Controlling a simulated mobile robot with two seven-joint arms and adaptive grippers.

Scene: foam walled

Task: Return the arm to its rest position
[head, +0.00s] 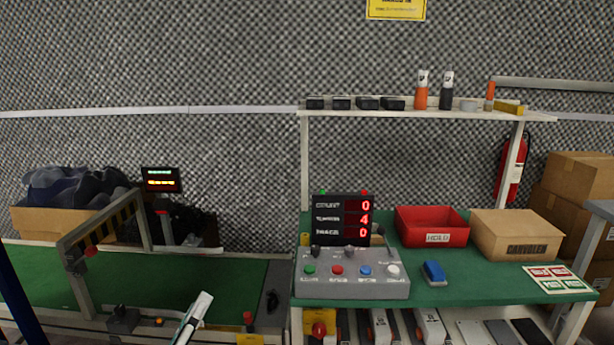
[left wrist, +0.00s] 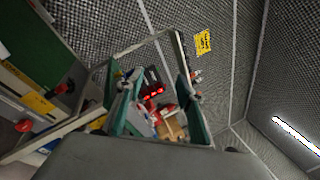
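My left gripper (head: 195,318) shows only in small part at the bottom of the head view, left of the control box, as a pale narrow shape in front of the conveyor edge. In the left wrist view the two teal-edged fingers of the left gripper (left wrist: 160,112) stand well apart, with the bench items visible in the gap beyond. Nothing is seen held between them. Most of the left arm is out of sight. My right gripper is in neither view.
A green conveyor (head: 190,285) with a metal gate (head: 72,262) lies at left. The green bench (head: 470,285) at right carries a grey control box (head: 350,288), a red tray (head: 432,212) and a cardboard box (head: 517,232). A shelf (head: 430,113) stands above the bench.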

